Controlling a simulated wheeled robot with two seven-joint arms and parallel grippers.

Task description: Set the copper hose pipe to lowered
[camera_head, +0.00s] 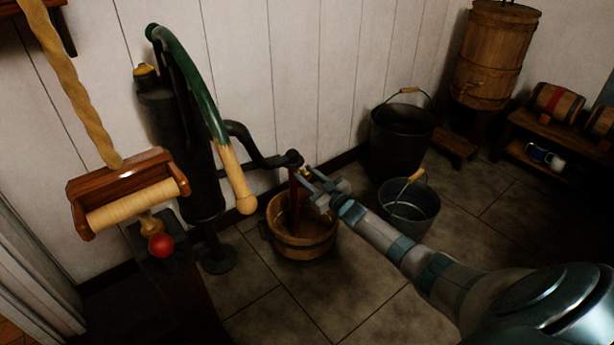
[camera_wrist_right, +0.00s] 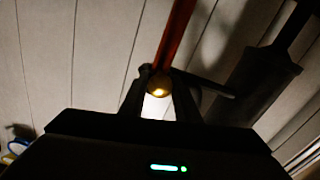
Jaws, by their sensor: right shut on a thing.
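The copper hose pipe (camera_head: 293,195) is a thin reddish pipe at the end of the black pump's spout (camera_head: 262,160). In the head view it hangs down toward the wooden tub (camera_head: 305,251). My right gripper (camera_head: 308,178) is at its upper part, beside the spout end. In the right wrist view the pipe (camera_wrist_right: 178,40) runs up from a round brass end (camera_wrist_right: 161,84), which sits between the fingers of my right gripper (camera_wrist_right: 160,98). The gripper is shut on it. My left gripper is not in view.
The black hand pump (camera_head: 185,150) has a green handle with a wooden grip (camera_head: 235,180). A dark bucket (camera_head: 400,140) and a smaller metal bucket (camera_head: 410,208) stand right of the tub. A wooden roller (camera_head: 135,205) is at left. Floor in front of the tub is clear.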

